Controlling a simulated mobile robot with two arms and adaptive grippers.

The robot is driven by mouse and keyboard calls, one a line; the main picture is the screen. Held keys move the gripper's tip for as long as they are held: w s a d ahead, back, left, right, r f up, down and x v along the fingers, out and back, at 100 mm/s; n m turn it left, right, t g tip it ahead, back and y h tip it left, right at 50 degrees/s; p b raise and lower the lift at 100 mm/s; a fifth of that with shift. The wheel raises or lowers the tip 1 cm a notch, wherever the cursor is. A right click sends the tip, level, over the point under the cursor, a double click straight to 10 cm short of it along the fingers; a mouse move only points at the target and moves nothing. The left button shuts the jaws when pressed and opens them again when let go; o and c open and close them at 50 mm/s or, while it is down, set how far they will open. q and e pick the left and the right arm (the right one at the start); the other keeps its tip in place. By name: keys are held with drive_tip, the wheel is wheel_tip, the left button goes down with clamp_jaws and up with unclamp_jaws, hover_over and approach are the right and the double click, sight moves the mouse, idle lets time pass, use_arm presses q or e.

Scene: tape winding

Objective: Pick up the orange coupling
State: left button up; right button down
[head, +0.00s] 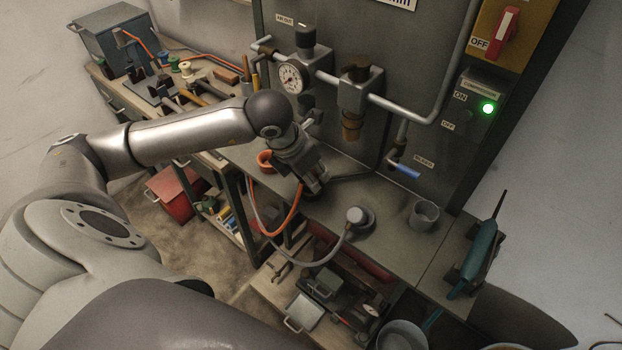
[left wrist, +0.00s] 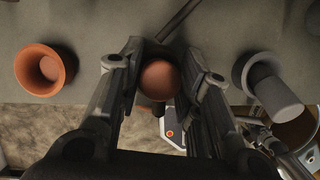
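An orange-brown round end, which looks like the orange coupling (left wrist: 158,78), sits between the fingers of my left gripper (left wrist: 163,60) in the left wrist view. The fingers stand close on both sides of it, and I cannot tell whether both touch it. In the head view my left gripper (head: 315,186) points down close over the bench and hides the coupling. The orange hose (head: 290,218) hangs in a loop from beside the gripper. My right gripper is not in view.
An orange cup (head: 265,160) stands left of the gripper, also in the left wrist view (left wrist: 45,68). A grey coupling (head: 360,217) with a grey hose stands to the right, then a grey cup (head: 425,214). The panel with gauge (head: 291,78) and pipes rises behind.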

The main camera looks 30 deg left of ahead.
use_arm(q)
drive_tip(key=c, duration=0.5)
drive_tip(key=shift+c, duration=0.2)
drive_tip(key=shift+r, duration=0.1)
